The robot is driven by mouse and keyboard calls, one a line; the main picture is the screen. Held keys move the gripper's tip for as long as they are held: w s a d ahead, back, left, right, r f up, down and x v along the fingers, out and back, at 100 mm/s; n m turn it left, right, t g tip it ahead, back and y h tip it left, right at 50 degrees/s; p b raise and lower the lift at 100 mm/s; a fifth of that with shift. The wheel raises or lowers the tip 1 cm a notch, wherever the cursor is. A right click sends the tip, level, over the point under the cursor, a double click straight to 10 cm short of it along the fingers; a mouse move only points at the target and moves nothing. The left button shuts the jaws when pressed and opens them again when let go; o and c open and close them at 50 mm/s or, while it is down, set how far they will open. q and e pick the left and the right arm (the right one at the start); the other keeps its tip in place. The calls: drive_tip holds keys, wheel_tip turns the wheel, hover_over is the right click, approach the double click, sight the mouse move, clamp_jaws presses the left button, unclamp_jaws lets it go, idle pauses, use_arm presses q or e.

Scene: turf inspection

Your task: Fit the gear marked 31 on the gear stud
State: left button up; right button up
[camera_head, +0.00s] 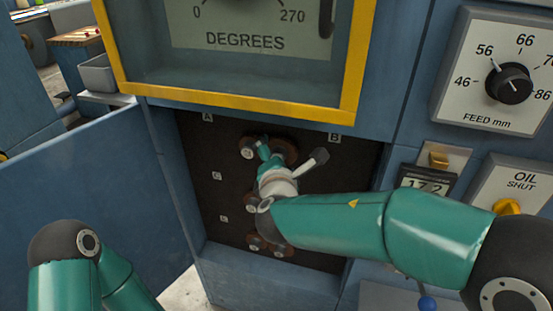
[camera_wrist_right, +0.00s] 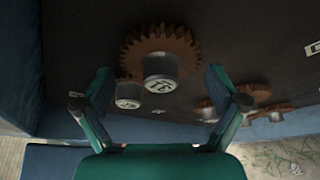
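In the right wrist view a large brown toothed gear (camera_wrist_right: 160,45) with a grey hub stands against a dark panel. Its white label is upside down, and I cannot read it surely as 31. My right gripper (camera_wrist_right: 160,78) is open, one finger on each side of this hub, with gaps between. In the head view my right gripper (camera_head: 264,150) is at the upper part of the dark recess, partly hidden by its own wrist. A brown gear (camera_head: 288,150) shows behind it. I cannot pick out the bare gear stud. My left gripper is out of view.
A smaller labelled hub (camera_wrist_right: 129,95) sits close beside the large gear. More brown gears (camera_wrist_right: 256,92) lie to the right in the wrist view. The recess (camera_head: 348,190) has blue walls, a yellow frame (camera_head: 235,107) above it and an open blue door (camera_head: 90,185) at left.

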idle(0.3)
drive_tip(key=v, duration=1.2)
drive_tip(key=shift+s+f, duration=0.1)
